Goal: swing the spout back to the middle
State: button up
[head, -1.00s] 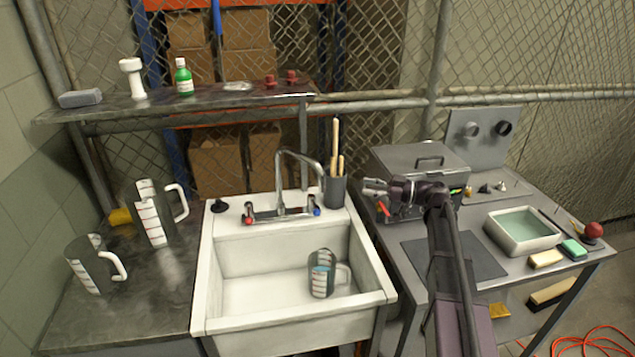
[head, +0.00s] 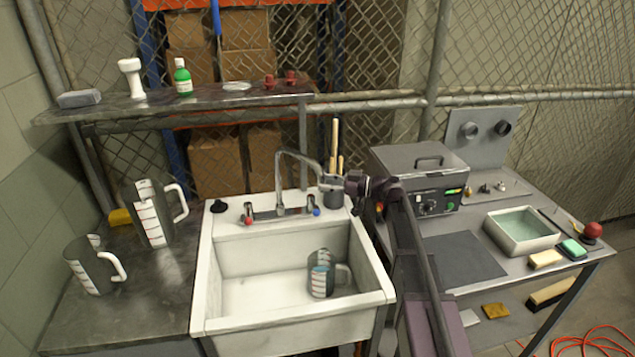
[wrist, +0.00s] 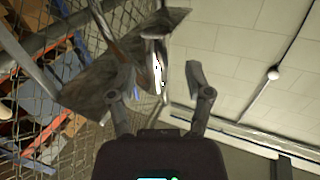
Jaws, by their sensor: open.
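The metal spout (head: 299,156) rises from the tap at the back of the white sink (head: 207,290). It arches over to the right, so its tip is off to the right of the tap's middle. My gripper (head: 328,182) is at the spout's right end, just in front of the tool cup (head: 334,195). In the wrist view my gripper (wrist: 155,84) has its two fingers apart. A shiny curved metal piece (wrist: 158,68), seemingly the spout, shows between them. I cannot tell whether a finger touches it.
A measuring jug (head: 321,274) stands in the sink. Two more jugs (head: 152,218) stand on the left counter. A shelf (head: 215,100) runs above the sink's back. A grey box machine (head: 420,165) and a tray of water (head: 495,238) are on the right bench.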

jog(key=shift+w+a, duration=0.1)
jog(key=shift+a, duration=0.7)
grip_shut()
jog(key=shift+a, duration=0.2)
jog(key=shift+d+f+t, duration=0.1)
jog(key=shift+d+t, duration=0.15)
jog(key=shift+t, duration=0.05)
